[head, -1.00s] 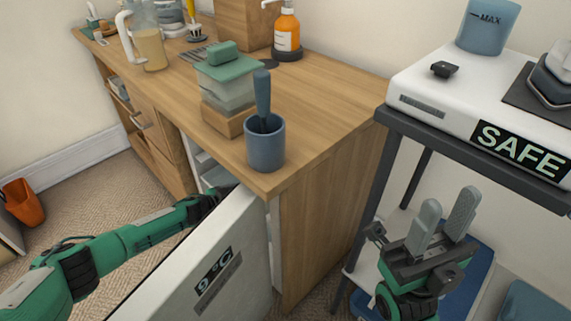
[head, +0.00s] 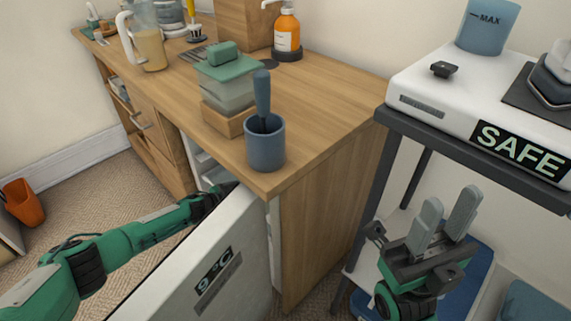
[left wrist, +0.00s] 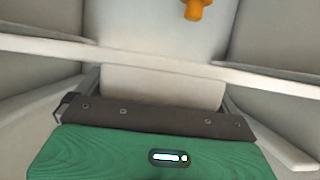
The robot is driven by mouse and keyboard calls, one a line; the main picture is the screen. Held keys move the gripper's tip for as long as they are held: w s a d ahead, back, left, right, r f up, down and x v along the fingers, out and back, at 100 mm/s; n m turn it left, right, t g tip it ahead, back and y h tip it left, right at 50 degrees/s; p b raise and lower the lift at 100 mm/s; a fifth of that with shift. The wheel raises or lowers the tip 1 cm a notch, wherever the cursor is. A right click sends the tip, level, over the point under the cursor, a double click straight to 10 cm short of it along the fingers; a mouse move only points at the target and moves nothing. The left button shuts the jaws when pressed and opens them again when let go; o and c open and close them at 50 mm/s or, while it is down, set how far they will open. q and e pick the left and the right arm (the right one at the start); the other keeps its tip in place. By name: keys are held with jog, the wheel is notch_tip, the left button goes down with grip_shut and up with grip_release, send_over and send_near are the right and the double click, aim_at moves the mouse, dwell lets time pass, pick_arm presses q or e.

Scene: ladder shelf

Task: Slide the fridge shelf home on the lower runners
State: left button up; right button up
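The fridge door (head: 215,265), marked 9 °C, stands open below the counter. My left arm reaches over it, and my left gripper is mostly hidden at the fridge opening. In the left wrist view, my green gripper housing and dark bar fill the bottom; I cannot make out the fingertips clearly. A pale strip (left wrist: 150,58), possibly the shelf's front edge, crosses the pale interior just beyond. Whether the gripper touches it is unclear. The lower runners cannot be told apart. My right gripper (head: 448,217) is empty, its two grey fingers apart, below the side stand.
The wooden counter (head: 325,95) above the fridge carries a blue cup (head: 265,148) with a tool near its corner, stacked boxes (head: 225,90) and an orange bottle (head: 287,32). A stand with a SAFE-marked white unit (head: 440,85) is at right. An orange knob (left wrist: 195,8) shows inside the fridge.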

pick_arm(q)
jog(key=shift+s+a, duration=0.1)
dwell(0.4)
jog(key=shift+p+v, duration=1.6)
jog(key=shift+p, duration=0.15)
